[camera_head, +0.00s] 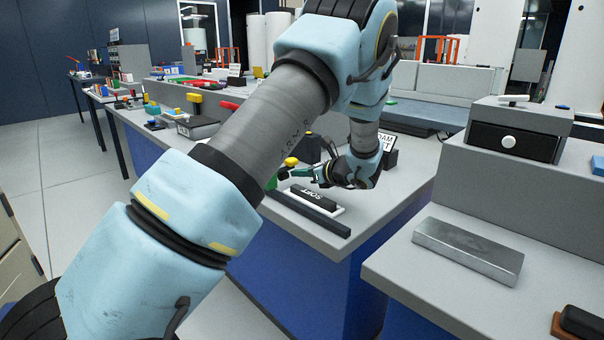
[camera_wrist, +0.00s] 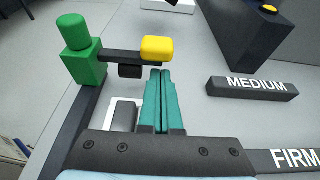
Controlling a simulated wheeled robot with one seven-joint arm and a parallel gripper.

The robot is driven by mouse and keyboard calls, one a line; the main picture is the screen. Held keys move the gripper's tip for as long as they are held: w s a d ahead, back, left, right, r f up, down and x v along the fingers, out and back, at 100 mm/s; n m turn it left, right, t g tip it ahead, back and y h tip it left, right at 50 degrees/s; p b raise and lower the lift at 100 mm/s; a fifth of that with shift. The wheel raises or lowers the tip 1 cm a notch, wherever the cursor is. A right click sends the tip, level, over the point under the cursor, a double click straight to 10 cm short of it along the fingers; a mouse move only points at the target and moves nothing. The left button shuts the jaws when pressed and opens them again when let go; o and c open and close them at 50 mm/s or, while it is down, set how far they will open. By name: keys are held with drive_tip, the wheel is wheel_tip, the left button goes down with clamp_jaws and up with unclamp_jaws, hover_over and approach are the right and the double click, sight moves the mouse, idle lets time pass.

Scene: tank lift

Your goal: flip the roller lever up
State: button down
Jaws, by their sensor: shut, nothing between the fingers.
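The lever is a dark bar with a yellow end piece (camera_wrist: 157,48), reaching sideways from a green post (camera_wrist: 83,62) with a round green top in the wrist view. The bar lies roughly level. A small dark block hangs under it. In the head view the yellow piece (camera_head: 291,161) shows just beyond my gripper, and part of the green post (camera_head: 272,182) shows beside my arm. My gripper (camera_wrist: 161,72) is shut and empty, its teal fingers together.
A "MEDIUM" label block (camera_wrist: 252,88) and a "FIRM" label (camera_wrist: 294,158) lie to the right in the wrist view. A metal block (camera_head: 468,250) sits on the right bench.

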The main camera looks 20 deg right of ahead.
drive_tip(key=shift+r+n+h+b, duration=0.3)
drive_tip(key=shift+r+n+b, duration=0.2)
drive_tip(key=shift+b, duration=0.55)
drive_tip(key=shift+r+n+t+b, duration=0.25)
drive_tip(key=shift+n+b, duration=0.25)
drive_tip(key=shift+b, duration=0.6)
drive_tip(key=n+b, duration=0.1)
drive_tip(key=b, duration=0.1)
drive_tip(key=r+h+b, duration=0.1)
drive_tip(key=b, duration=0.1)
drive_tip(key=n+t+b, duration=0.1)
drive_tip(key=b, duration=0.1)
drive_tip(key=shift+s+a+r+n+b, duration=0.15)
drive_tip(key=shift+a+r+n+b, duration=0.1)
drive_tip(key=shift+n+b, duration=0.1)
drive_tip(key=b, duration=0.2)
drive_tip(key=r+n+b, duration=0.1)
drive_tip(key=b, duration=0.1)
drive_tip(key=r+n+t+h+b, duration=0.1)
drive_tip(key=b, duration=0.1)
drive_tip(key=shift+s+a+b, duration=0.25)
drive_tip(key=shift+a+b, duration=0.05)
drive_tip(key=shift+a, duration=0.1)
drive_tip(key=shift+s+a+r+n+t+h+b, duration=0.1)
drive_tip(key=shift+a+r+n+t+h+b, duration=0.15)
drive_tip(key=shift+r+n+b, duration=0.65)
drive_tip(key=shift+f+m, duration=0.2)
drive_tip(key=shift+m, duration=0.15)
